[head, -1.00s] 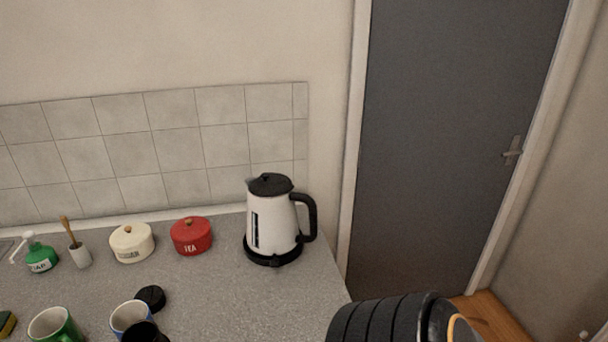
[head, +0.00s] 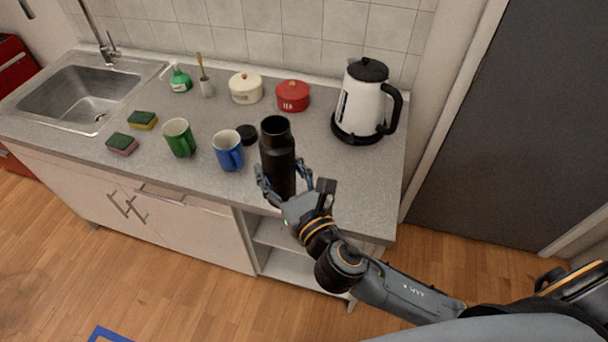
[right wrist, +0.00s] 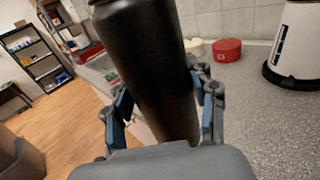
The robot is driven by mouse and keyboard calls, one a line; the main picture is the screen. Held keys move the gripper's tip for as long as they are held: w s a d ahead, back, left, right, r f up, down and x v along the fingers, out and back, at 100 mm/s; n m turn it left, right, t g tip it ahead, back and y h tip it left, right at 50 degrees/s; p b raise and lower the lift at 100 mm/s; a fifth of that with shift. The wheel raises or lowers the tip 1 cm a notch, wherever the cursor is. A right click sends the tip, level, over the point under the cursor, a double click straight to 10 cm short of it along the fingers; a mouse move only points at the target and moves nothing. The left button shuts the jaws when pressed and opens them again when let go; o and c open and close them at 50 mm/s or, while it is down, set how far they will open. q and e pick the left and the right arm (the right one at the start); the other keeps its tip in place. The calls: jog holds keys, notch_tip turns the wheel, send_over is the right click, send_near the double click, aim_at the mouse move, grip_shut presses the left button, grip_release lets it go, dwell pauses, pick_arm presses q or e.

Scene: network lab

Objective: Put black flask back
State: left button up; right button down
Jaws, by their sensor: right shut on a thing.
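The black flask (head: 276,158) is upright with an open top, near the front edge of the counter in the head view. My right gripper (head: 284,179) is shut on its lower body, with a finger on either side. In the right wrist view the flask (right wrist: 155,70) fills the middle between the blue-padded fingers (right wrist: 165,115). Its base is hidden, so I cannot tell whether it touches the counter. A round black lid (head: 247,134) lies on the counter behind and left of the flask. My left gripper is not in view.
A blue mug (head: 228,151) stands close left of the flask, with a green mug (head: 179,139) beyond. A white kettle (head: 361,101), red tin (head: 292,96) and cream tin (head: 245,88) stand behind. Open shelves (head: 285,262) are below the counter, which is clear right of the flask.

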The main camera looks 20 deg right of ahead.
jog(key=shift+w+d, duration=0.1)
jog(key=shift+w, duration=0.35)
jog(key=w+d+f+b, duration=0.1)
jog(key=w+d+f, duration=0.1)
jog(key=w+f, duration=0.1)
jog(key=w+d+f+b, duration=0.1)
jog(key=w+d+f, duration=0.2)
jog(key=w+f, duration=0.1)
jog(key=w+d+f+b, duration=0.1)
jog(key=w+d+f, duration=0.2)
jog(key=f, duration=0.2)
jog(key=shift+w+d+f+b, duration=0.1)
jog(key=shift+w+f+b, duration=0.05)
jog(key=shift+f+b, duration=0.25)
jog(key=shift+r, duration=0.1)
